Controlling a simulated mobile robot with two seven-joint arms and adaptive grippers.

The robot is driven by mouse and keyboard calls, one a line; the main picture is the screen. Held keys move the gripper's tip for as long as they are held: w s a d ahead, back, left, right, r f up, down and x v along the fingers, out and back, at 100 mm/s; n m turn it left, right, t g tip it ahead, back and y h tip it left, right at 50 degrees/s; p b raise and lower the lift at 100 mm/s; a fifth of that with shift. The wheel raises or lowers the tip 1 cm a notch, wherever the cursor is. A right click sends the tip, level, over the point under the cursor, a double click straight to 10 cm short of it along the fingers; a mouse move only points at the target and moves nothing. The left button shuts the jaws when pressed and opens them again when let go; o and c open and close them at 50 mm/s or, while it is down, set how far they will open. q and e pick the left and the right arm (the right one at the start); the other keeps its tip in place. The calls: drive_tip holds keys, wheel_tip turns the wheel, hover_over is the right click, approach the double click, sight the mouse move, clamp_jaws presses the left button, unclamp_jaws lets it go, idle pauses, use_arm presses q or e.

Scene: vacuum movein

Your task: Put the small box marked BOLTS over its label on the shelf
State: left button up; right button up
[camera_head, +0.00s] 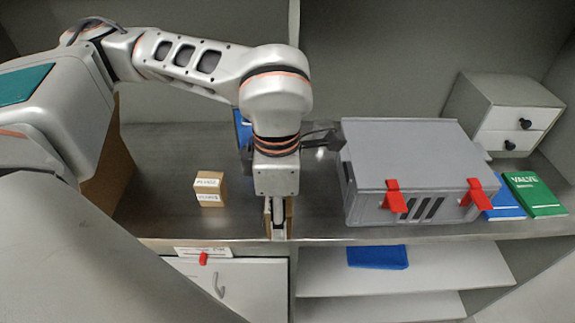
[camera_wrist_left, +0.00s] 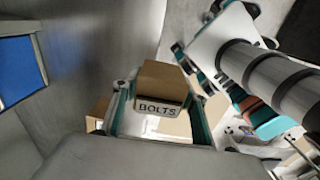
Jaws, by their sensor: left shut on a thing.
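The small cardboard box marked BOLTS (camera_wrist_left: 160,88) is between the fingers of my left gripper (camera_wrist_left: 160,115) in the left wrist view, its printed label readable. In the head view my left gripper (camera_head: 278,222) points down at the front edge of the worktop, shut on the box. Only a narrow brown strip of the box (camera_head: 289,215) shows there; the rest is hidden behind the gripper. I cannot make out a BOLTS label on the shelf.
Another small labelled box (camera_head: 210,188) stands on the worktop (camera_head: 165,165) to the left. A grey case with red latches (camera_head: 405,160) stands close on the right, beside a green book (camera_head: 535,193) and small drawers (camera_head: 505,115). White shelves (camera_head: 330,280) lie below, one holding a blue item (camera_head: 377,257).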

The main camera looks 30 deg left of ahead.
use_arm(q)
drive_tip(key=w+a+p, duration=0.1)
drive_tip(key=w+a, duration=0.2)
drive_tip(key=w, duration=0.2)
drive_tip(key=w+a+f+p, duration=0.1)
drive_tip(key=w+a, duration=0.2)
drive_tip(key=w, duration=0.2)
drive_tip(key=w+a+f+p, duration=0.1)
drive_tip(key=w+a, duration=0.3)
drive_tip(key=w, duration=0.2)
drive_tip(key=shift+w+f+p, duration=0.1)
drive_tip(key=shift+f+p, duration=0.1)
drive_tip(key=shift+p, duration=0.1)
drive_tip(key=shift+f, duration=1.9)
drive_tip(key=shift+w+f+p, duration=0.2)
drive_tip(key=shift+f+p, duration=0.1)
drive_tip(key=shift+p, duration=0.15)
drive_tip(key=shift+a, duration=0.1)
drive_tip(key=shift+f, duration=0.2)
drive_tip(key=o, duration=1.3)
drive_tip(key=shift+c, duration=0.2)
drive_tip(key=shift+r, duration=0.1)
